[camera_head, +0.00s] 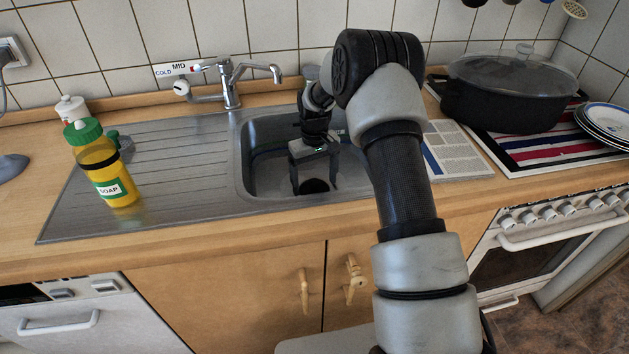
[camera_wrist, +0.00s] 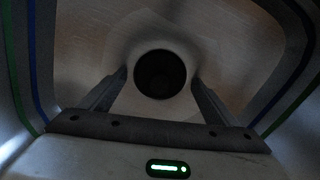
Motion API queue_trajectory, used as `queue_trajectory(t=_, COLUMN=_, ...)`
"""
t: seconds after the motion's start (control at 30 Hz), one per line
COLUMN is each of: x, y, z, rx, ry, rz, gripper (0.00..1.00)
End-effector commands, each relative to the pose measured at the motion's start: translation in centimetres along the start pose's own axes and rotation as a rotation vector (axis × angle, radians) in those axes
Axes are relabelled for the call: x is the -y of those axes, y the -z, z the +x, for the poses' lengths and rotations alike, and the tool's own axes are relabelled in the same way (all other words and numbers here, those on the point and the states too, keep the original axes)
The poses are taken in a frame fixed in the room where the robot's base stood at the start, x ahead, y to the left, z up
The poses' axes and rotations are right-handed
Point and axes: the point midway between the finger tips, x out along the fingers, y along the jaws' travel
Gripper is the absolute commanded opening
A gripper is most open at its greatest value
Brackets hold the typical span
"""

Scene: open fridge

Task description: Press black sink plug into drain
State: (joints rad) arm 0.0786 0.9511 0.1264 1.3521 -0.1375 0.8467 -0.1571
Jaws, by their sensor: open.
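My gripper (camera_head: 314,184) reaches down into the sink basin (camera_head: 262,160), its fingers open and pointing at the bottom. A dark round shape (camera_head: 314,186) shows on the basin floor between the fingers. In the wrist view the dark round shape (camera_wrist: 160,74) lies centred between the fingertips, with a paler ring of the basin floor (camera_wrist: 190,50) around it. I cannot tell whether it is the black plug, the open drain, or the plug seated in the drain. The fingers stand on either side of it, with a visible gap to its edge.
A chrome tap (camera_head: 232,85) stands behind the basin. A yellow soap bottle (camera_head: 107,175) stands on the drainboard (camera_head: 185,150), a small dark object (camera_head: 122,143) behind it. A black pot (camera_head: 508,95) and plates (camera_head: 608,122) are at the right. The basin walls closely surround my gripper.

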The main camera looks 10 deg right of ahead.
Motion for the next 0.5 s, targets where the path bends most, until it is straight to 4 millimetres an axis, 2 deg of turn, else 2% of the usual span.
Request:
queue_trajectory(t=0.17, x=0.0, y=0.1, z=-3.2, rx=-0.004, ry=-0.001, rz=-0.001, gripper=0.83)
queue_trajectory(t=0.5, x=0.0, y=0.1, z=-11.6, rx=-0.005, ry=-0.001, rz=0.0, gripper=0.83)
